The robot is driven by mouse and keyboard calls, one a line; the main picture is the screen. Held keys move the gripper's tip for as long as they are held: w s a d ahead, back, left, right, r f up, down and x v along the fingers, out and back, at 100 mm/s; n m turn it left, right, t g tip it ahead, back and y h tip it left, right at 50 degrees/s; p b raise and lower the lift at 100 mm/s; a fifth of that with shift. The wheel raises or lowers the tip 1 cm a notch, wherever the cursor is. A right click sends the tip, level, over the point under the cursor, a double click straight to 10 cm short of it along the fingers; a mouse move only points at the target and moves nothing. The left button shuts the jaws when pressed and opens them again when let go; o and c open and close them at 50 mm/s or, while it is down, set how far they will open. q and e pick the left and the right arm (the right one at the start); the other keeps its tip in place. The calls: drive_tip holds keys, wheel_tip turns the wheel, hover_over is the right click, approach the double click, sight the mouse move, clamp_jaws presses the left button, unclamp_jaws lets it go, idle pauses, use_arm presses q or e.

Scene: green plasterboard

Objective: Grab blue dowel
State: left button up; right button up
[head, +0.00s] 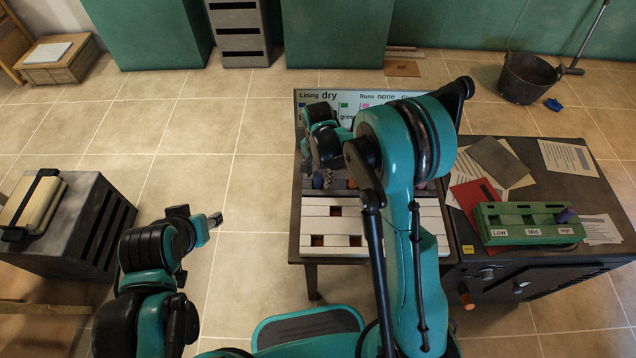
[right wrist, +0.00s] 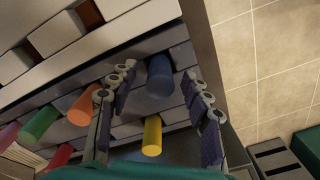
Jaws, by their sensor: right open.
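The blue dowel (right wrist: 160,78) stands out of the slatted rack in the right wrist view. My right gripper (right wrist: 158,84) is open, with one finger on each side of the blue dowel and a visible gap to each. The yellow dowel (right wrist: 152,138) is close below it, also between the fingers in the picture. In the head view my right gripper (head: 322,178) is over the rack's left side; the arm and fingers hide the blue dowel there. My left gripper (head: 210,221) is over the floor to the left, too small to read.
Orange (right wrist: 82,107), green (right wrist: 40,122) and red (right wrist: 57,157) dowels stand left of the fingers. A green Low/Mid/High tray (head: 527,222) is at the right. Open floor (head: 240,140) lies left of the table.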

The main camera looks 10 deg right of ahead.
drive_tip(key=shift+f, duration=0.85)
drive_tip(key=shift+r, duration=0.1)
drive_tip(key=shift+c, duration=0.4)
drive_tip(key=c, duration=1)
